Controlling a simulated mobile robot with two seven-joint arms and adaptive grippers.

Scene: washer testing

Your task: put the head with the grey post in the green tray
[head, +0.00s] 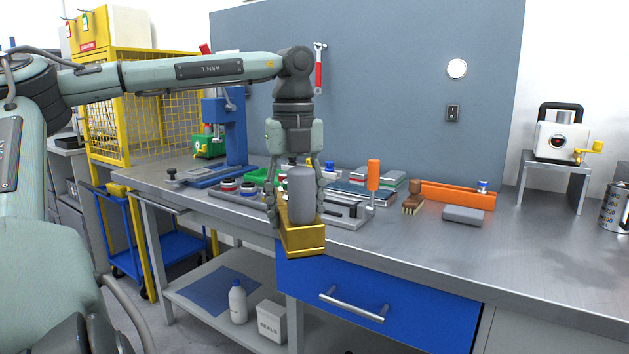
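The head with the grey post is a brass-yellow block (304,240) with a thick grey cylinder (301,196) standing upright on it. My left gripper (297,195) points down with its fingers on either side of the head and appears shut on it. The block shows in front of the bench's front edge, above the blue drawer, and seems held in the air. A green tray (257,175) shows partly on the bench behind my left gripper, which hides much of it. My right gripper is not in view.
The steel bench (540,255) holds a blue press (228,135) at left, an orange-handled tool (373,175), a brush (413,198), an orange holder (455,195) and a grey block (469,215). The bench's right front is clear. A blue drawer (390,305) lies below.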

